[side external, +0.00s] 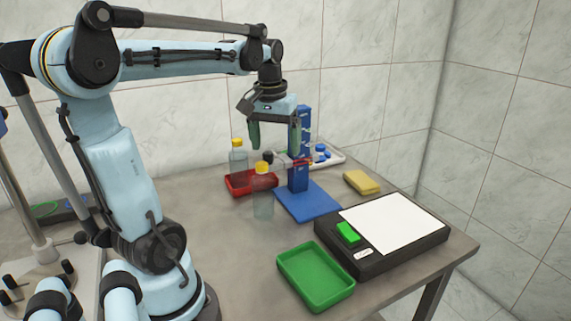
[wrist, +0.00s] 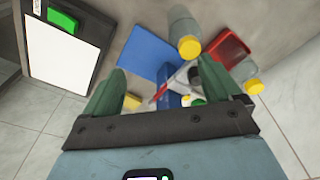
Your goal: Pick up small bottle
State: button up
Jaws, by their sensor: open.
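Two clear bottles with yellow caps stand upright. The nearer bottle (side external: 263,205) is on the table left of the blue stand and also shows in the wrist view (wrist: 180,22). The farther bottle (side external: 238,160) is at the red tray and also shows in the wrist view (wrist: 243,70); I cannot tell if it stands in the tray or behind it. A small dark-topped item (side external: 268,156) is behind the nearer bottle, mostly hidden. My gripper (side external: 274,148), with green fingers, is open and empty above the stand area; its fingers show in the wrist view (wrist: 162,66).
The blue stand (side external: 310,203) has a tall column (side external: 299,175) close to my right finger. A red tray (side external: 237,190), a white tray with blue pieces (side external: 338,158), a yellow block (side external: 362,182), a black device with a white sheet (side external: 395,226) and an empty green tray (side external: 315,275) surround it.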

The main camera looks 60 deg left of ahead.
jog(key=n+g, duration=0.1)
jog(key=n, duration=0.1)
send_over(262, 177)
jog(key=a, duration=0.2)
jog(key=shift+w+d+r+h, duration=0.1)
jog(key=shift+w+r+h, duration=0.2)
jog(key=shift+w, duration=0.15)
jog(key=shift+s+d+f, duration=0.1)
jog(key=shift+f, duration=2.9)
jog(key=shift+s+d+f, duration=0.1)
jog(key=shift+f, duration=2.85)
grip_shut()
jog(key=shift+r, duration=0.15)
